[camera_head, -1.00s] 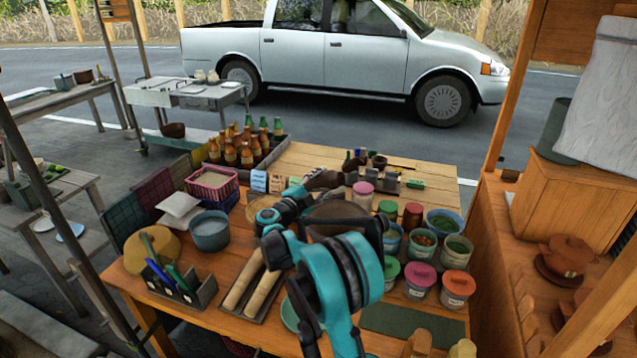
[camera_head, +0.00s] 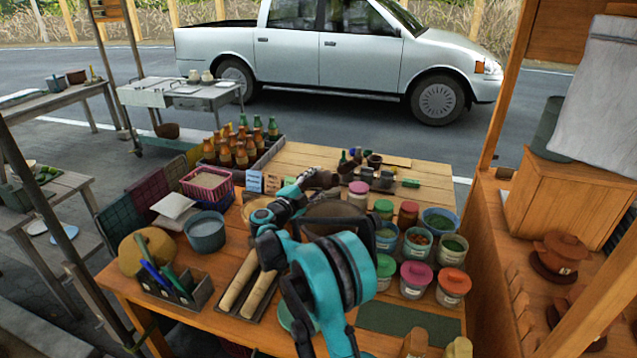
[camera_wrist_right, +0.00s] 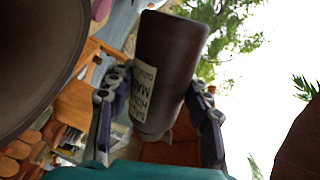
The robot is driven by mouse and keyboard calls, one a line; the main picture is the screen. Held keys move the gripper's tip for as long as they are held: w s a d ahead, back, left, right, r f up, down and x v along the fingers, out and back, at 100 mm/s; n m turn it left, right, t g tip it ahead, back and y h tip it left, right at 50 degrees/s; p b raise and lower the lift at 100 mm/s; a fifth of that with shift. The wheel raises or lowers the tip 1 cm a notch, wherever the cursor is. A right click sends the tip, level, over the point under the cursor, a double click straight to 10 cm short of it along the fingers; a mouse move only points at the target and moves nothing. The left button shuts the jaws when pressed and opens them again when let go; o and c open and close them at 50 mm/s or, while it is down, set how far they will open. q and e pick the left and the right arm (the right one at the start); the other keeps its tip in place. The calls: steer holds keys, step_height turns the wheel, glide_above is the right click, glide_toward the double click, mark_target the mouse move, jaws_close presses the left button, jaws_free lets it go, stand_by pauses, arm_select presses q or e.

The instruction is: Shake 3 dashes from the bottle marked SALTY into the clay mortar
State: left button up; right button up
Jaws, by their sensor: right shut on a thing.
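My right gripper (camera_wrist_right: 158,112) is shut on a dark brown bottle (camera_wrist_right: 172,55) with a pale label (camera_wrist_right: 145,88); its lettering is too small and turned to read surely. The bottle looks tipped well over on its side. In the head view my right gripper (camera_head: 306,185) holds the bottle (camera_head: 322,178) just beyond the brown clay mortar (camera_head: 333,212), at the middle of the table. The mortar is partly hidden behind my teal arm, and its inside cannot be seen. A large dark round surface at the left of the wrist view seems to be the mortar. My left gripper is not in view.
Lidded jars (camera_head: 416,278) and open tubs stand right of the mortar. A crate of brown and green bottles (camera_head: 240,150) is at the back left. A grey-blue pot (camera_head: 205,232) and a tray with rolling pins (camera_head: 250,290) are left. The back right wooden board has bare room.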

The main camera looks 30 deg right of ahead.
steer(key=m, duration=0.1)
steer(key=w+m, duration=0.1)
steer(key=m, duration=0.1)
steer(key=shift+w+a+f, duration=0.25)
steer(key=shift+a+f, duration=0.05)
steer(key=shift+a, duration=0.05)
steer(key=shift+r+m, duration=0.35)
steer(key=shift+m, duration=0.45)
steer(key=r+m, duration=0.1)
steer(key=r+m+p, duration=0.1)
steer(key=m, duration=0.1)
steer(key=shift+s+d+r+p, duration=0.1)
steer(key=shift+s+r+p, duration=0.1)
steer(key=shift+p, duration=0.1)
steer(key=shift+r+m, duration=0.1)
steer(key=shift+m, duration=0.5)
